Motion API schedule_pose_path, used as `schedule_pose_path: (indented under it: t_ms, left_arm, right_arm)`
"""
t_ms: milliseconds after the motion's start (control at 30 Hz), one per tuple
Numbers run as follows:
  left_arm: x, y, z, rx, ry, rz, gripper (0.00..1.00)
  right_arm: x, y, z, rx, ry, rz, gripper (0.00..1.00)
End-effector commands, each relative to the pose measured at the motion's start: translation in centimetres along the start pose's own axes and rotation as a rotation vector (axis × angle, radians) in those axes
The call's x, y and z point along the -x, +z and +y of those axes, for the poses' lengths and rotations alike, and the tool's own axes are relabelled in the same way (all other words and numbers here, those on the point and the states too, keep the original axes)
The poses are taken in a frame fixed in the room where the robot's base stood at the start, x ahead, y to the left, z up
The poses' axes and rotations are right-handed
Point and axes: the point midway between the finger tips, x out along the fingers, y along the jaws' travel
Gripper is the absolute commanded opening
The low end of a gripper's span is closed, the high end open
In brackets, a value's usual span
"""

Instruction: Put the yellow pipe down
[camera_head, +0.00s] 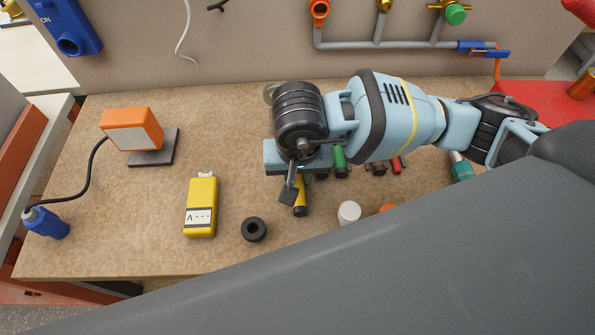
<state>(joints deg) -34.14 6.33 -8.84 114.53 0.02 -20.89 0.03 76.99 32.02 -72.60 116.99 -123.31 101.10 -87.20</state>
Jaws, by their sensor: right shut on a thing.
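The yellow pipe (300,196) shows in the head view as a short yellow piece with a dark lower end, just below my right wrist. My right gripper (290,192) is shut on it, with a dark finger at its left side. My arm and wrist hide its upper part. I cannot tell whether its lower end touches the table (120,220). My left gripper is not in view.
A green piece (340,160) and a red piece (395,166) lie partly hidden behind my right arm. A black ring (254,229), a yellow meter (201,208), a white cap (349,212) and an orange lamp (132,130) stand nearby. Bare table lies at left.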

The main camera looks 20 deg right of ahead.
Motion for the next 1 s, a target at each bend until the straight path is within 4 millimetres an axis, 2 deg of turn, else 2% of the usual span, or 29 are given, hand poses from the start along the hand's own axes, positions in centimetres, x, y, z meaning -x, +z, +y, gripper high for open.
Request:
schedule_pose_path:
  t_ms: [367,400,533,833,1000]
  left_arm:
    - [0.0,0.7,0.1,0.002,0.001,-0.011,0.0]
    - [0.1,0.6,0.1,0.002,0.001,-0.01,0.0]
    - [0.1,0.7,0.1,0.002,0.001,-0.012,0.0]
    - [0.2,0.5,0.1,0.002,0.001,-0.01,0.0]
    - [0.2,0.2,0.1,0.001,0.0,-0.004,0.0]
  right_arm:
    - [-0.5,0.0,0.0,0.0,-0.001,0.0,0.0]
    - [-0.4,0.0,0.0,0.0,-0.001,0.001,0.26]
    - [-0.3,0.0,0.0,0.0,-0.001,0.001,0.43]
    - [-0.2,0.0,0.0,0.0,-0.001,0.002,0.43]
    - [1.4,-0.1,-0.1,0.0,-0.004,0.006,0.43]
